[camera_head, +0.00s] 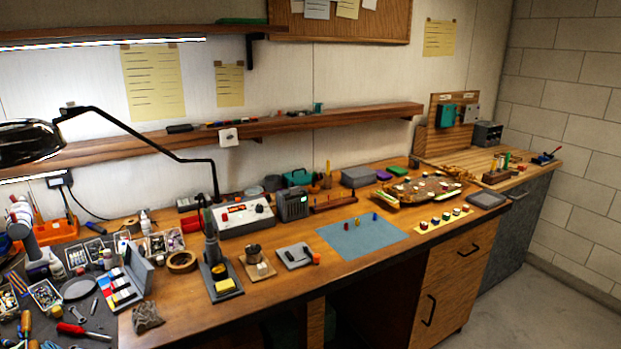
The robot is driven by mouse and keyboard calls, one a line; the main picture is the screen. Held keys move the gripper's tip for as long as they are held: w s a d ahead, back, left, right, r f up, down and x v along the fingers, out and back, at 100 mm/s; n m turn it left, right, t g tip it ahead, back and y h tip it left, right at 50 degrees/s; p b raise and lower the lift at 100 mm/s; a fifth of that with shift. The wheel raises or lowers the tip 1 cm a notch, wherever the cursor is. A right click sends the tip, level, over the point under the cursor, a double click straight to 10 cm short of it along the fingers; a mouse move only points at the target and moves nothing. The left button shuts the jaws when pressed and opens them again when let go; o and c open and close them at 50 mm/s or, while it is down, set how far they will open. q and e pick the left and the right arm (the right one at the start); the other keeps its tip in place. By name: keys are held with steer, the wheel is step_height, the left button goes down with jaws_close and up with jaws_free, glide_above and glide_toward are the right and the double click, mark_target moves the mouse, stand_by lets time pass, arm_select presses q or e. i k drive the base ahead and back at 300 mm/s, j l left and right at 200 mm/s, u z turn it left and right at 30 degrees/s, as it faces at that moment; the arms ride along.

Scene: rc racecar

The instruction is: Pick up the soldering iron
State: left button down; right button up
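The soldering iron (211,246) appears to be the dark grey upright piece in a stand on the wooden workbench, left of centre. Its lower part is hidden in the stand. The stand's dark base (219,293) holds a yellow sponge (225,285) at its front. A light grey station box (244,218) with a red display and knobs stands just behind to the right.
A black lamp arm (143,136) reaches over the bench behind the iron. A tape roll (182,262) lies left of the stand, and a small wooden holder (257,267) stands right. A blue-grey mat (362,237) lies farther right. Tools crowd the left end; some wood in front is bare.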

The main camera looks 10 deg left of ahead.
mark_target(211, 238)
steer(key=i+l, duration=0.15)
steer(key=i, duration=0.35)
steer(key=i+l+u, duration=0.1)
steer(key=i, duration=0.4)
steer(key=i+l+u, duration=0.1)
steer(key=i+l, duration=0.15)
steer(key=i, duration=0.2)
steer(key=i+l, duration=0.25)
steer(key=i, duration=0.25)
